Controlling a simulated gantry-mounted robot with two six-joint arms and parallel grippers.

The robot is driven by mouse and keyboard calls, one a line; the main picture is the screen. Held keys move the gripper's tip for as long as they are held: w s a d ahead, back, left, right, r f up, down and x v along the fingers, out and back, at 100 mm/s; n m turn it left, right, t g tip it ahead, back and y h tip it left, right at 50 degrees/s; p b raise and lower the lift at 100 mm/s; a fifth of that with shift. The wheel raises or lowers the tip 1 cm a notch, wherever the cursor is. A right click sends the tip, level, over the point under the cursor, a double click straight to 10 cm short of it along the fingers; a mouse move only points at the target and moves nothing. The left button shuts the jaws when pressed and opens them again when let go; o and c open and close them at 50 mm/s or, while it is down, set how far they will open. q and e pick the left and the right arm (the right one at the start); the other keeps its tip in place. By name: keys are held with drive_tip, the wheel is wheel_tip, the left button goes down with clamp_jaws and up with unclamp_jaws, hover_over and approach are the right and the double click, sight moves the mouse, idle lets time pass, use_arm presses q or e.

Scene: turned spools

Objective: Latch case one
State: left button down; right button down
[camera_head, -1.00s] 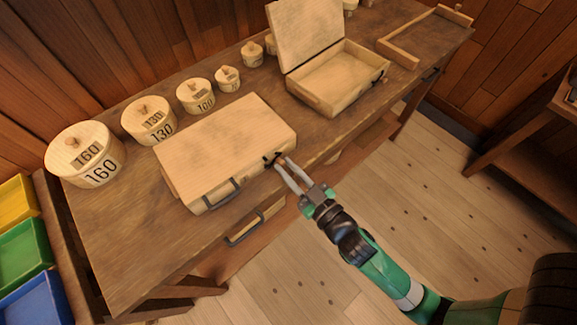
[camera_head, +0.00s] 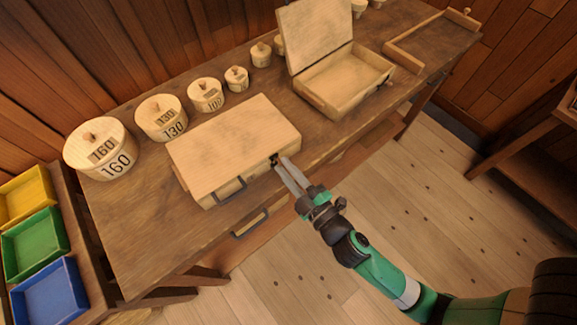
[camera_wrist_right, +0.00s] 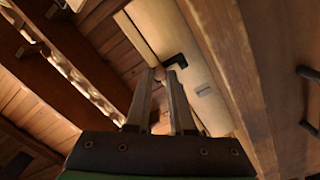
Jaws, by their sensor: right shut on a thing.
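A closed pale wooden case (camera_head: 235,140) lies flat on the workbench, its dark handle (camera_head: 230,190) on the near side. A small black latch (camera_head: 274,160) sits on that side near its right corner; it also shows in the right wrist view (camera_wrist_right: 178,61). My right gripper (camera_head: 284,164) reaches in from the lower right, with its fingertips at the latch. In the right wrist view my right gripper (camera_wrist_right: 166,72) has its two fingers close together, shut on the latch; the exact contact is partly hidden. My left gripper is not in view. I cannot read a number on the case.
An open wooden case (camera_head: 340,85) stands behind to the right. Several round numbered boxes (camera_head: 160,120) line the back of the workbench (camera_head: 125,235). A wooden tray frame (camera_head: 405,60) is at the far right. Yellow, green and blue bins (camera_head: 35,245) are at left.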

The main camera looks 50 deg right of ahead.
drive_tip(key=shift+a+n, duration=0.1)
drive_tip(key=shift+n, duration=0.3)
drive_tip(key=c, duration=0.8)
unclamp_jaws()
drive_tip(key=shift+s, duration=0.1)
drive_tip(key=b+v, duration=0.3)
drive_tip(key=v, duration=0.8)
drive_tip(key=shift+s, duration=0.2)
